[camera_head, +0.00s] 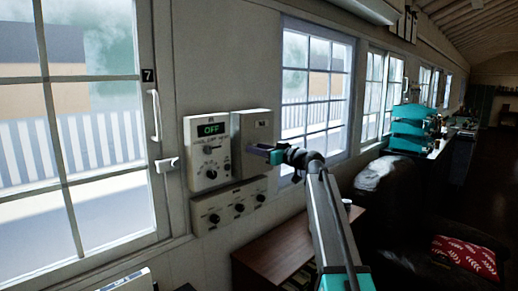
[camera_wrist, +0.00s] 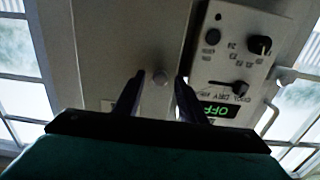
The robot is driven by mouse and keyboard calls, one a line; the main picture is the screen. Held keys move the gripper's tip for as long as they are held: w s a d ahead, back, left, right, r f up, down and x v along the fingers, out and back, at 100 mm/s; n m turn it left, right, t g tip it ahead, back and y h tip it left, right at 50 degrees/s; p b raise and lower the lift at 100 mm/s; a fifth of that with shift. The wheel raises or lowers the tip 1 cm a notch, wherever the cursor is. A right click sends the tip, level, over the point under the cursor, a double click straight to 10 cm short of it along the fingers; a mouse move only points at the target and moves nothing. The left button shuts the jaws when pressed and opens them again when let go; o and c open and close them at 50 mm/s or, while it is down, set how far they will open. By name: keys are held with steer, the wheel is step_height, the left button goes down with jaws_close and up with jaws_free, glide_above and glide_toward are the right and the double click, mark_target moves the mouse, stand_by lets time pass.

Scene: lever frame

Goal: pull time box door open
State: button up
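The time box is a pale grey wall unit beside the window; its door (camera_head: 252,128) is a plain panel right of a control panel (camera_head: 209,150) with a green OFF display. The door looks closed. My gripper (camera_head: 264,151) is at the door's lower right part. Whether a finger touches the knob or door I cannot tell.
A lower panel with several knobs (camera_head: 230,206) sits under the time box. A white window handle (camera_head: 167,164) is close on the left. A brown wooden table (camera_head: 275,250) stands below, and a dark seat with a red patterned cushion (camera_head: 465,258) is at right.

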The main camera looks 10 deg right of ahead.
steer(key=shift+c, duration=0.3)
jaws_close()
steer(key=shift+a+b, duration=0.1)
steer(key=shift+b, duration=0.2)
